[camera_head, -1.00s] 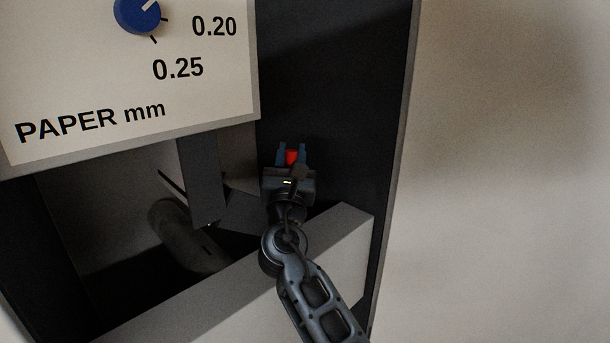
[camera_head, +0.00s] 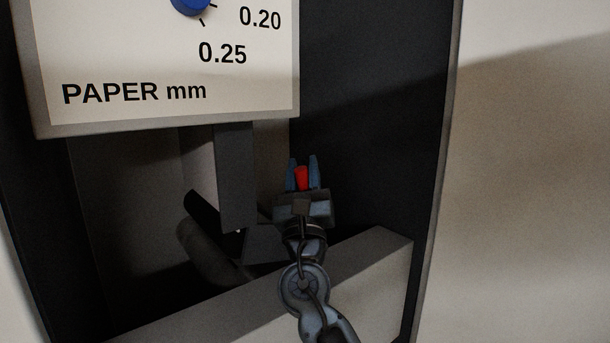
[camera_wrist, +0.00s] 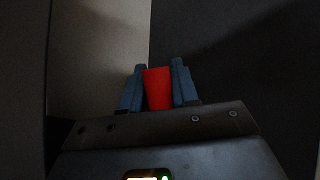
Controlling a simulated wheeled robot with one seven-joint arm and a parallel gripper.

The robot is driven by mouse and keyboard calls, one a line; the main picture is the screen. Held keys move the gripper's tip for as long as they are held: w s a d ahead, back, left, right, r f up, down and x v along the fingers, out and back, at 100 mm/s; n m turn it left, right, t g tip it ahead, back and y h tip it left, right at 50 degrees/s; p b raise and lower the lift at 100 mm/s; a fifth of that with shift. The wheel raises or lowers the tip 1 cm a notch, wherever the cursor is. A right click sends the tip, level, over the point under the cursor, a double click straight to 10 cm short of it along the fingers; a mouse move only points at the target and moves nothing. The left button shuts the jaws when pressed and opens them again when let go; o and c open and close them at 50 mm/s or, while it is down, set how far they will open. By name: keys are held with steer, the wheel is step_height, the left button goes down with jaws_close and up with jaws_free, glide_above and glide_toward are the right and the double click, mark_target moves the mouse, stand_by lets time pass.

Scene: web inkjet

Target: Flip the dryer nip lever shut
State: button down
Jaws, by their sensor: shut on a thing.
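The red nip lever (camera_head: 302,178) shows between the two blue fingers of my gripper (camera_head: 302,170), in the dark recess below the paper panel. In the wrist view the red lever (camera_wrist: 157,88) fills the gap between the fingers of my gripper (camera_wrist: 158,86), one finger on each side. My gripper is shut on the lever. The rest of the lever and its pivot are hidden behind my gripper.
A panel marked PAPER mm (camera_head: 150,112) with a blue knob (camera_head: 190,5) overhangs at upper left. A dark roller (camera_head: 210,255) and a grey upright bar (camera_head: 235,175) are left of my gripper. A light ledge (camera_head: 385,255) crosses below; a dark wall (camera_head: 385,130) stands at right.

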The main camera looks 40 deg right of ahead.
steer(key=shift+f, duration=0.1)
steer(key=c, duration=0.9)
jaws_free()
steer(key=shift+c, duration=0.2)
steer(key=b+v, duration=0.1)
steer(key=v, duration=0.6)
steer(key=shift+s+a+f, duration=0.2)
steer(key=shift+s, duration=0.1)
